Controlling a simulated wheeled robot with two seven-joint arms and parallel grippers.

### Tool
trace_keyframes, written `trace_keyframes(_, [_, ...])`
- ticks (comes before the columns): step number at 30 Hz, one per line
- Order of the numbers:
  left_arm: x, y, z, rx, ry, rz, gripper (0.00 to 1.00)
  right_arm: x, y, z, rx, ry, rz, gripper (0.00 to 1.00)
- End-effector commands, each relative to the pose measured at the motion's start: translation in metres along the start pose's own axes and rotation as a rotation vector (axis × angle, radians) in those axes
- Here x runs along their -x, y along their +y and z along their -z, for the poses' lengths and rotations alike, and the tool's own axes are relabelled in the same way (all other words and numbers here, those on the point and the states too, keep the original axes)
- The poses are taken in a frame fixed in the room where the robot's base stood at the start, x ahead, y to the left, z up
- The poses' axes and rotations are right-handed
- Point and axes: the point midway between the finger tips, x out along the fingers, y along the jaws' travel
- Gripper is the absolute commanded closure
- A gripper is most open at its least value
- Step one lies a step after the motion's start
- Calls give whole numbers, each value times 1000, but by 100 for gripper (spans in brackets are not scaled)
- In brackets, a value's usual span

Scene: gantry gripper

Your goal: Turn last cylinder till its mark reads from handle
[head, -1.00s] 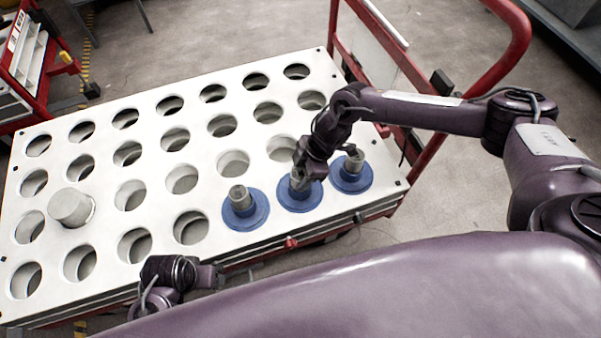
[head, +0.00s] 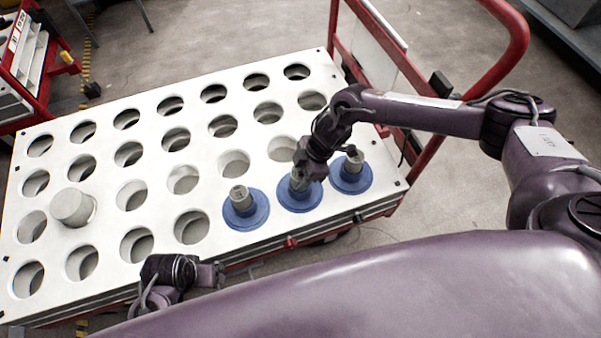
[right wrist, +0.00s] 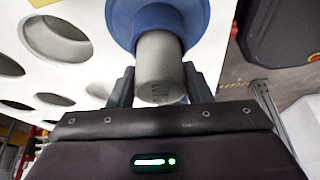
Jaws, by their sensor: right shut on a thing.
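Three grey metal cylinders on round blue bases stand in a row along the near right edge of the white perforated tray top (head: 100,158). My right gripper (head: 301,178) is shut on the middle cylinder (head: 297,184), hiding much of it. In the right wrist view this cylinder (right wrist: 160,65) sits between the two fingers, with a small dark mark low on it. The left cylinder (head: 240,199) shows a small mark on top. The right cylinder (head: 352,163) stands beside my gripper. My left gripper (head: 212,275) is low at the near edge, its jaws unclear.
The red cart handle (head: 521,40) rises at the right. A pale cylinder (head: 72,207) stands in a hole at the tray's left. The other visible holes look empty. Another red cart (head: 40,60) is at the far left.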

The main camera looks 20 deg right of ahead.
Motion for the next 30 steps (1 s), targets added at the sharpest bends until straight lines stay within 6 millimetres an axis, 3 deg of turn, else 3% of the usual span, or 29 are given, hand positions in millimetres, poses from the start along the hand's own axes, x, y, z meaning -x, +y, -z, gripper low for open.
trace_keyframes(18, [37,1,4,0,0,0,29,3,-1,2,-207,2,-85,92])
trace_keyframes(30, [39,1,4,0,0,0,29,1,0,1,-235,2,-99,92])
